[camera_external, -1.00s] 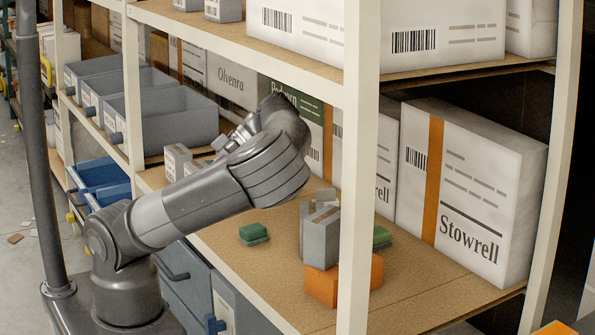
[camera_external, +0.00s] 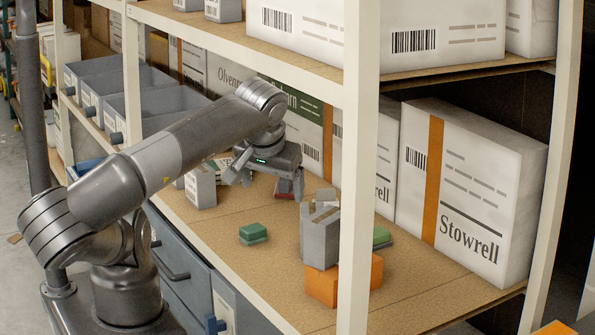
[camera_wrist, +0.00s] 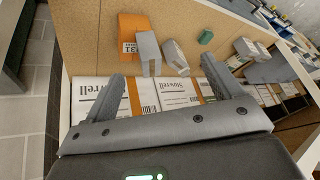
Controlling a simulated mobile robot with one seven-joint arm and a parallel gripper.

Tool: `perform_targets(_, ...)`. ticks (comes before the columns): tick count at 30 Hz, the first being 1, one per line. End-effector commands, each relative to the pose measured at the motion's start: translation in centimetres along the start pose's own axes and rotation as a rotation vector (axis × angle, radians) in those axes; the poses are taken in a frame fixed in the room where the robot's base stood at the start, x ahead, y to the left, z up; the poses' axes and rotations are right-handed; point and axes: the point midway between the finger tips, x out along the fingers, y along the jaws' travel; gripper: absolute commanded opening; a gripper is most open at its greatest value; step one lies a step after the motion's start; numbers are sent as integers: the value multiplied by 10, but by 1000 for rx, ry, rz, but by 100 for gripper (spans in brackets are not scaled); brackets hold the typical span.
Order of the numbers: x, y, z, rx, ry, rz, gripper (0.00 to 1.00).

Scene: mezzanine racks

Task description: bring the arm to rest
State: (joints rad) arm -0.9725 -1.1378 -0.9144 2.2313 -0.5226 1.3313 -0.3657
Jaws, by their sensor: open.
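My gripper (camera_external: 265,182) hangs from the bent arm over the middle shelf board (camera_external: 215,225), in front of the row of white boxes at the back. Its two fingers are spread wide, and nothing shows between them in the external view. In the wrist view my gripper (camera_wrist: 163,78) also shows open, with the board and boxes beyond the fingers. A small red item (camera_external: 284,187) shows by the right finger; whether they touch I cannot tell. My arm reaches over the shelf from the left.
A grey box (camera_external: 320,240) stands by an orange block (camera_external: 322,286) right of the gripper. A green block (camera_external: 253,231) lies in front. Small white boxes (camera_external: 201,188) stand left. A rack post (camera_external: 357,190) and the upper shelf edge (camera_external: 240,58) border the space.

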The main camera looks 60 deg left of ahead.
Motion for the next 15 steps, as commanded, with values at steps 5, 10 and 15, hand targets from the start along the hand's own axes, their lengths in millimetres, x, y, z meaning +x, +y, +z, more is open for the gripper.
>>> perform_targets(5, -27, -41, -12, 91, 44, 123, 84)
perform_targets(10, -33, -78, -28, 170, 67, 215, 84)
perform_targets(15, -22, -108, -43, 258, 72, 293, 84)
